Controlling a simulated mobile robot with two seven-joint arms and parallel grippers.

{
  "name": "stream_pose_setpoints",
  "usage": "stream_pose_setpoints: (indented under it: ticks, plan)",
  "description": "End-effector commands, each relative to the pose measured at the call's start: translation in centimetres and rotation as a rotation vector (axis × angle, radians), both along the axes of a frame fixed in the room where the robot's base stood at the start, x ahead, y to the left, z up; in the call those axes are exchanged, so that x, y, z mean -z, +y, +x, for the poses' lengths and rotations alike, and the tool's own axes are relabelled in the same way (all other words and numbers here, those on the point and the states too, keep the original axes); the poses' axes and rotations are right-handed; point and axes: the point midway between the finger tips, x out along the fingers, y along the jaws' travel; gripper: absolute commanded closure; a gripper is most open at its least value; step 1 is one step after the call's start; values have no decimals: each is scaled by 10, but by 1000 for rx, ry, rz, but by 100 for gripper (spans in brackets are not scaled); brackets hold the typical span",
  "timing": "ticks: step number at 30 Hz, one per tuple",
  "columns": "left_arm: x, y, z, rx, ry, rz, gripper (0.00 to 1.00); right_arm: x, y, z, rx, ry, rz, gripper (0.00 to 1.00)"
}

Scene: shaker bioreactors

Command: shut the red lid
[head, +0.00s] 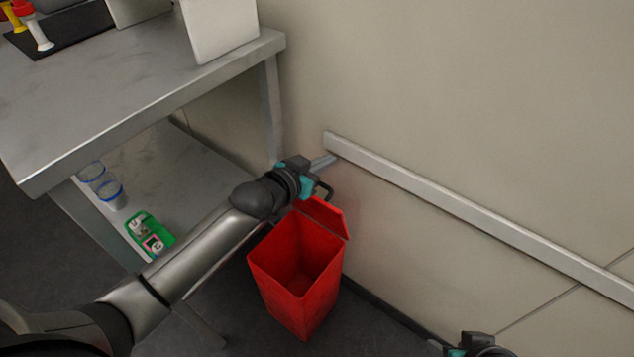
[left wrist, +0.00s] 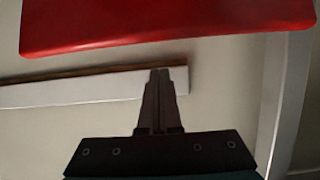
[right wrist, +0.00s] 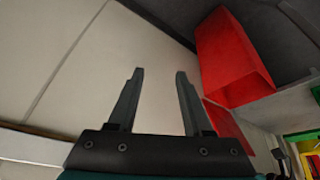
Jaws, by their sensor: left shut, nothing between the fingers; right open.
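The red bin (head: 298,262) stands on the floor by the wall, its top open and its inside empty. Its red lid (head: 326,216) is raised at the wall side of the bin. My left gripper (head: 325,190) is shut and empty, just above the lid's far edge by the wall. In the left wrist view the lid (left wrist: 170,25) spans the top, beyond the shut fingers (left wrist: 160,88); contact cannot be told. My right gripper (right wrist: 160,75) is open and empty. The right wrist view also shows the bin (right wrist: 232,55) and part of the lid (right wrist: 230,125).
A metal table (head: 130,85) with a lower shelf (head: 165,170) stands left of the bin. A green tray (head: 150,232) and blue-rimmed containers (head: 110,190) are on the shelf. A pale rail (head: 450,205) runs along the wall behind the bin. Floor right of the bin is narrow.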

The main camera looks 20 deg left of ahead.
Motion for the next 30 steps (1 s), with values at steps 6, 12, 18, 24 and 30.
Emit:
stream_pose_setpoints:
  ticks: [6,12,18,24,30]
  plan:
    - [21,6,-16,0,3,1,100,-8,10,8,-19,-91,32,50]
    - [28,9,-21,0,4,1,100,-5,21,20,-37,-174,65,50]
    - [30,10,-24,0,3,2,100,-5,27,25,-44,-214,83,50]
    - [30,10,-24,0,3,1,100,-5,28,26,-46,-222,86,50]
    - [30,10,-24,0,4,1,100,-5,28,26,-46,-221,85,50]
